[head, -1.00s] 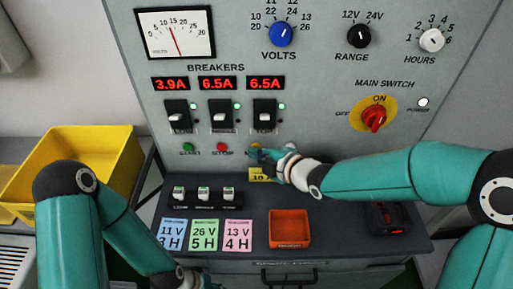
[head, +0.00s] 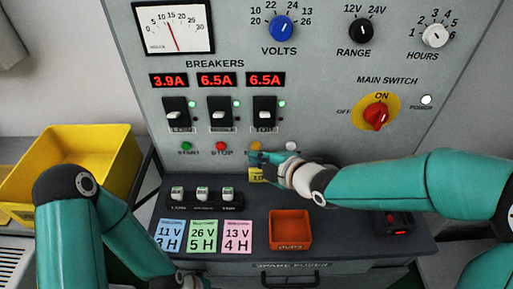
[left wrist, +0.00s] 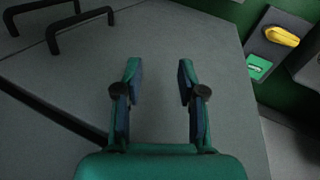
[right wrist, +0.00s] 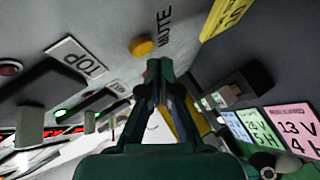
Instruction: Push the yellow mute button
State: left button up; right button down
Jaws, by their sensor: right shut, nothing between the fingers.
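The yellow mute button (head: 257,146) is on the grey panel, right of the red stop button, partly hidden by my right gripper (head: 255,158) in the head view. In the right wrist view the button (right wrist: 142,46) shows whole beside the MUTE label (right wrist: 164,27). My right gripper (right wrist: 160,68) is shut and empty, its tips close to the button; I cannot tell if they touch it. My left gripper (left wrist: 158,78) is open and empty over a grey surface in the left wrist view.
A yellow note (head: 256,175) stands just below the right gripper. The green start button (head: 186,146), red stop button (head: 221,146) and a white button (head: 291,146) share the row. Breaker switches (head: 219,115) sit above. An orange tray (head: 290,243) stands on the ledge.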

jog(key=s+b, duration=0.4)
jog(key=s, duration=0.1)
dwell(0.4)
dwell(0.6)
